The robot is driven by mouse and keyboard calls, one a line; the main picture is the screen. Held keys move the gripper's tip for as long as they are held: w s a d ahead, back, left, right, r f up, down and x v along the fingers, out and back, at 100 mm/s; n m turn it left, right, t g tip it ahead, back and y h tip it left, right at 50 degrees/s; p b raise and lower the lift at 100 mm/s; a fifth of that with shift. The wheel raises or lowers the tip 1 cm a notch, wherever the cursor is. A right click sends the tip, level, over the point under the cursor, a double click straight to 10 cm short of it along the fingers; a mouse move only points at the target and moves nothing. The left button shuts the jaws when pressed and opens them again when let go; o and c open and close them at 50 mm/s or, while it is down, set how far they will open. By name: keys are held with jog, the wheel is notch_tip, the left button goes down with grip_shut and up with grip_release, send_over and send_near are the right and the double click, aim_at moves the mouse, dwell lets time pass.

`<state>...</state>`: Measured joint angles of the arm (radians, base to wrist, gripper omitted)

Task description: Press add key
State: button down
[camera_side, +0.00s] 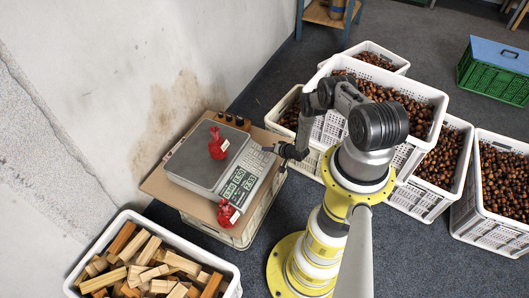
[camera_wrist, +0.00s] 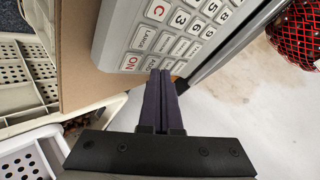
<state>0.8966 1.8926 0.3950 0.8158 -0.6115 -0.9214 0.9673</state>
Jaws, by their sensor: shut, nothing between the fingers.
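A grey scale (camera_side: 205,165) with a display and a keypad (camera_side: 262,160) stands on a brown board. In the wrist view the keypad (camera_wrist: 180,28) fills the top, with a red C key, a red ON key and number keys legible. My gripper (camera_wrist: 160,76) is shut and empty, its dark fingertips side by side at the keypad's near edge, over or against the lowest keys. I cannot tell whether they touch a key. In the side view my gripper (camera_side: 275,150) is at the keypad's right end.
One red net bag (camera_side: 217,146) sits on the scale's plate and another (camera_side: 228,214) by its front corner. Several white crates of chestnuts (camera_side: 436,118) stand to the right. A bin of wood blocks (camera_side: 226,270) is at the front left. A wall (camera_side: 110,70) rises behind.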

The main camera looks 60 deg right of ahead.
jog(key=shift+w+f, duration=0.1)
jog(key=shift+f, duration=0.2)
dwell(0.5)
dwell(0.4)
jog(key=shift+s+r, duration=0.25)
jog(key=shift+r, duration=0.45)
jog(key=shift+r, duration=0.1)
jog(key=shift+s+r, duration=0.25)
jog(key=shift+r, duration=0.5)
jog(key=shift+s+r, duration=0.3)
jog(key=shift+r, duration=0.5)
jog(key=shift+s+r, duration=0.25)
jog(key=shift+r, duration=0.5)
